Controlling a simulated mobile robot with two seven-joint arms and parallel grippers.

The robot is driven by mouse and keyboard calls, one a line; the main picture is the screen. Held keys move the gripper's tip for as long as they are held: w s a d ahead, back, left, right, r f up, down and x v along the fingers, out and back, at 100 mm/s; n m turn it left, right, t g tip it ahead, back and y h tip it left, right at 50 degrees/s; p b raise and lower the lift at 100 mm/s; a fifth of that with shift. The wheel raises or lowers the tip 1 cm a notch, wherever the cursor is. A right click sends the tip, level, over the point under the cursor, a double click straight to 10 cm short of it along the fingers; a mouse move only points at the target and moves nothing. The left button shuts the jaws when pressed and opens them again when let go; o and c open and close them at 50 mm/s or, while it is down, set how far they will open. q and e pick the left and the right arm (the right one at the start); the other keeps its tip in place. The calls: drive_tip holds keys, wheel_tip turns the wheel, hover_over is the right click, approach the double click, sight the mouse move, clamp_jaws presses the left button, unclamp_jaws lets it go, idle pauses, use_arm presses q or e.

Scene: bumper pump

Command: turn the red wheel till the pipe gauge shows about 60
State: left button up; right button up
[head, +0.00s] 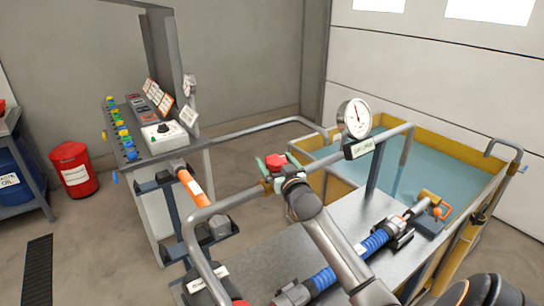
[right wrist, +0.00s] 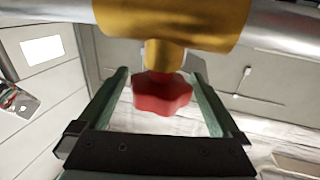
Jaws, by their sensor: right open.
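The red wheel (head: 275,161) sits on a yellow valve on the grey pipe; it also shows as a lobed knob in the right wrist view (right wrist: 162,95). My right gripper (head: 279,173) is open at the wheel. In the right wrist view its two green fingers (right wrist: 160,76) stand on either side of the wheel, with gaps visible between them and it. The round white pipe gauge (head: 354,118) stands on the pipe to the right. Its needle points roughly upward; the numbers are too small to read. My left gripper is not in view.
The grey pipe (head: 235,200) runs along the metal bench (head: 265,240). A blue hose coupling (head: 375,242) lies on the bench right of my arm. A yellow-rimmed water tank (head: 455,150) is behind. A control panel (head: 165,138) stands at the left.

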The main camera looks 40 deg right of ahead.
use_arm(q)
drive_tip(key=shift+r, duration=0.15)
use_arm(e)
drive_tip(key=shift+x, duration=1.4)
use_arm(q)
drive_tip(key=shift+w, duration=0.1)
use_arm(e)
drive_tip(key=shift+c, duration=0.2)
